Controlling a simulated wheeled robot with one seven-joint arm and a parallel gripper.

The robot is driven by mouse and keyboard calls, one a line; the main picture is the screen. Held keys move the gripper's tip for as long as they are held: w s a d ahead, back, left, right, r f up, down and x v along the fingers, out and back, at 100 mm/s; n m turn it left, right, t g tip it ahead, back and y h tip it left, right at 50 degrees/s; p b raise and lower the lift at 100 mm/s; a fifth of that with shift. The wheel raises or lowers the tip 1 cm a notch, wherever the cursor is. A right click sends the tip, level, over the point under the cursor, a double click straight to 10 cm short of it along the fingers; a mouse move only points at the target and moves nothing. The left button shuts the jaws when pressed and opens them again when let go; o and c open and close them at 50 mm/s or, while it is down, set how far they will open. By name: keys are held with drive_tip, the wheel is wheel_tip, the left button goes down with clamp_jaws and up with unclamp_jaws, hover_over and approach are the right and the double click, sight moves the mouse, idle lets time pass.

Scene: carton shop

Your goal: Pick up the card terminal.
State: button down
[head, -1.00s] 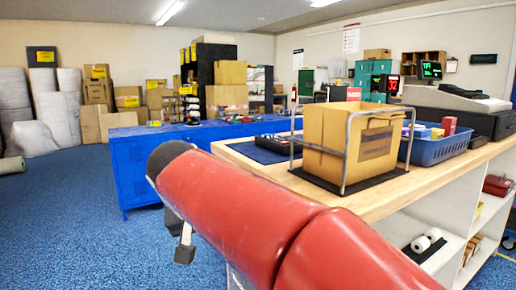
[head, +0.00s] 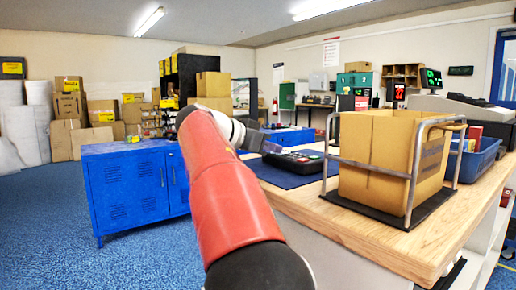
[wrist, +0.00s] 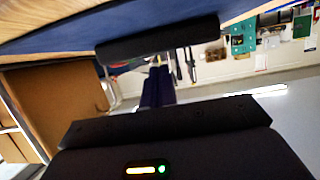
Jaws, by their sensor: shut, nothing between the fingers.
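A flat dark device with small coloured spots, which looks like the card terminal (head: 297,161), lies on a dark blue mat (head: 258,172) on the wooden counter, left of the open carton. My gripper (head: 271,147) is shut and empty. In the head view it shows small and partly behind my red arm, just left of and above the device, apart from it as far as I can tell. In the wrist view dark gripper parts fill the lower middle, and I cannot clearly make out the card terminal there.
An open carton (head: 378,150) stands inside a grey metal frame (head: 412,180) on the counter (head: 400,240), close to the right of the device. A blue basket (head: 478,160) is behind it. A blue cabinet (head: 130,190) stands left, with open blue floor in front.

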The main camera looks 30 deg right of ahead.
sight(295, 155)
drive_tip(key=d, duration=0.5)
drive_tip(key=shift+w+p, duration=0.35)
drive_tip(key=shift+p, duration=0.05)
drive_tip(key=shift+a+f, duration=0.15)
drive_tip(key=shift+f, duration=0.5)
drive_tip(key=shift+f+b, duration=0.25)
drive_tip(key=shift+b, duration=0.45)
